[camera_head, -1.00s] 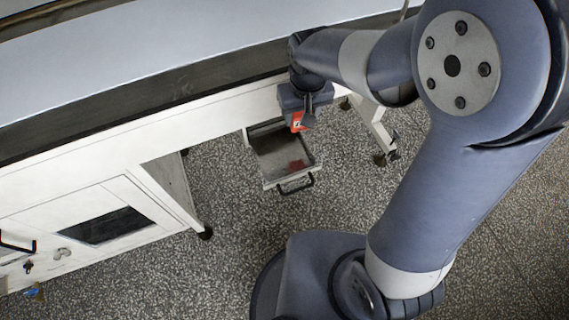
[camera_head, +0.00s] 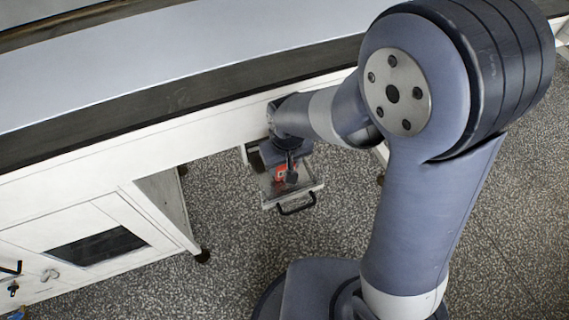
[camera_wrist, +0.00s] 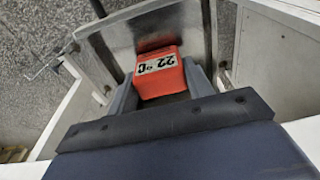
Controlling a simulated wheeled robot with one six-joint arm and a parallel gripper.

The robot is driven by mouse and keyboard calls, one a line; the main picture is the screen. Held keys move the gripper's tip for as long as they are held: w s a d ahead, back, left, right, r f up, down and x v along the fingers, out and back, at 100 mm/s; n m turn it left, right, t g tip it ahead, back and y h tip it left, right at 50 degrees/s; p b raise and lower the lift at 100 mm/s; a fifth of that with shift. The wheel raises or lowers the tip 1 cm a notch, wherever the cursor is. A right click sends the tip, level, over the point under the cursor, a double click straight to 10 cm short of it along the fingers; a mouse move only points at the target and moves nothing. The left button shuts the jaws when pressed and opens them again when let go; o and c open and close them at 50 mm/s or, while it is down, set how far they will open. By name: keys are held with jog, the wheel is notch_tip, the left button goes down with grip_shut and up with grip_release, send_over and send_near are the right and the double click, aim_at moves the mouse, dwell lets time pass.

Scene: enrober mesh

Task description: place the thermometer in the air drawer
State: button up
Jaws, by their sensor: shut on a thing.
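The thermometer (camera_wrist: 158,74) is a small red-orange block with a white "22 °C" label. My gripper (camera_wrist: 162,86) is shut on it, one finger on each side. In the head view the thermometer (camera_head: 280,173) shows as a red patch beside my dark gripper (camera_head: 289,174). The air drawer (camera_head: 313,188) is a pulled-out grey metal tray below the machine's white side. My gripper and the thermometer are over it. In the wrist view the drawer's shiny floor (camera_wrist: 112,48) lies behind the thermometer, with a faint red reflection. I cannot tell whether the thermometer touches the floor.
The drawer has a black handle (camera_head: 297,207) at its front. The white machine panel (camera_head: 90,170) runs along the back and left, with a dark window (camera_head: 97,249). A white leg panel (camera_head: 168,208) stands left of the drawer. The speckled floor (camera_head: 230,250) in front is clear.

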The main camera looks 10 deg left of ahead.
jog(key=shift+f, duration=0.2)
jog(key=o, duration=1.1)
jog(key=shift+c, duration=0.2)
jog(key=shift+r, duration=0.1)
notch_tip(320, 180, up, 12)
jog(key=s+p, duration=0.1)
jog(key=p, duration=0.1)
jog(key=shift+d, duration=0.35)
jog(key=shift+s, duration=0.1)
